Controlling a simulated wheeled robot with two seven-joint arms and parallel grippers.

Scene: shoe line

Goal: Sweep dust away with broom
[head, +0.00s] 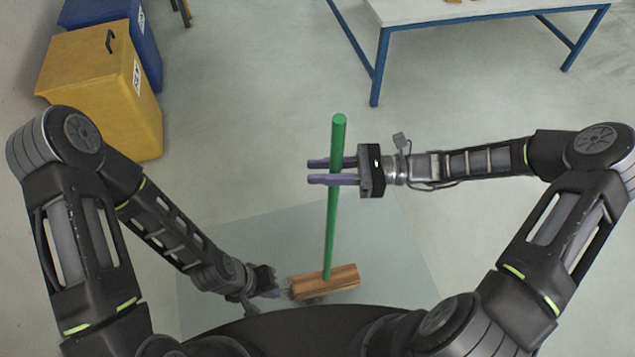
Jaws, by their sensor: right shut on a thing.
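A broom with a green handle (331,225) and a wooden head (338,281) stands nearly upright, its head low over a slightly darker square patch (400,240) of floor. My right gripper (322,172) is shut on the upper part of the green handle, its purple fingers on either side of it. My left gripper (275,293) is low, beside the left end of the broom head. Its fingers are small and partly hidden, so I cannot tell whether they are open or touch the head. No dust can be made out on the floor.
A yellow bin (95,85) and a blue bin (135,35) stand at the upper left. A white-topped table (420,12) with blue legs stands at the back right. The floor between them and around the broom is clear.

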